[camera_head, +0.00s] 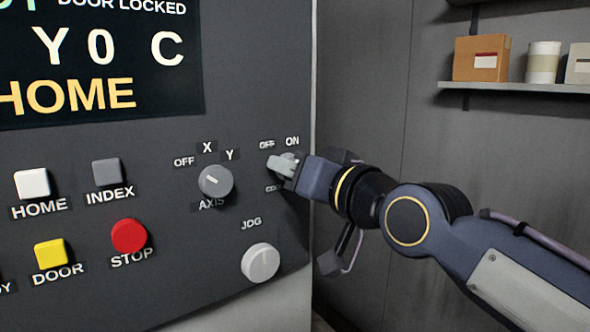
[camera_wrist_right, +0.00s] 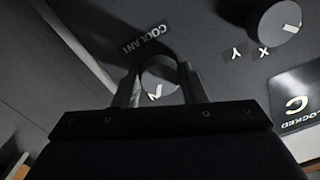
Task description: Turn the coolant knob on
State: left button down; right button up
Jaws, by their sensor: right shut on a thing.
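The coolant knob (camera_wrist_right: 160,80) is a small round grey knob with a pale pointer mark. In the right wrist view it sits between the two fingers of my right gripper (camera_wrist_right: 158,88), beside the COOLANT label (camera_wrist_right: 145,38). In the head view my right gripper (camera_head: 284,166) reaches in from the right and is shut on the knob, under the OFF and ON labels (camera_head: 280,143). The gripper covers most of the knob there, so the pointer's setting cannot be read in that view. My left gripper is not in view.
The axis knob (camera_head: 215,181) is left of the coolant knob, and the JOG knob (camera_head: 261,262) is below. A red STOP button (camera_head: 129,236) and yellow DOOR button (camera_head: 51,252) are farther left. A shelf (camera_head: 515,87) with a box (camera_head: 481,58) is at upper right.

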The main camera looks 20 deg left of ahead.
jog(key=o, duration=1)
jog(key=b+v, duration=0.2)
jog(key=v, duration=0.6)
jog(key=shift+b, duration=0.35)
